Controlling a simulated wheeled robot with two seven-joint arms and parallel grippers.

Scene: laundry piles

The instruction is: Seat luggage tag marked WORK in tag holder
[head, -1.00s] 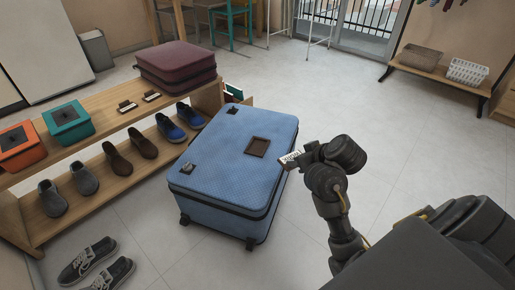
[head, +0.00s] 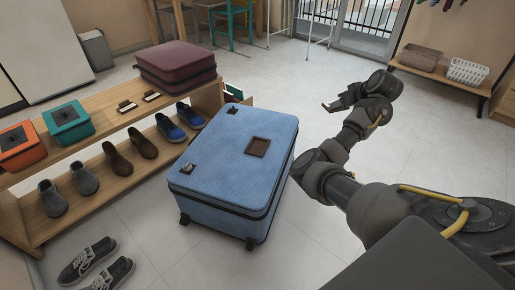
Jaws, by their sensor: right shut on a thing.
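The blue suitcase (head: 228,185) lies flat on the floor in the middle of the head view. A dark brown square frame (head: 257,147), which looks like the tag holder, is on its top face. My right gripper (head: 334,104) is beyond and to the right of the suitcase, well apart from it. It is shut on a small tag, of which only a thin pale and dark edge shows at the fingertips. Its lettering cannot be read now. Two more dark tags with white labels, one left (head: 127,107) and one right (head: 152,96), lie on the wooden bench. My left gripper is out of view.
The wooden shoe bench (head: 105,137) on the left carries a maroon case (head: 177,66), a teal box (head: 68,122) and an orange box (head: 20,145). Shoes stand on its lower shelf, and sneakers (head: 90,262) lie on the floor. The floor right of the suitcase is open.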

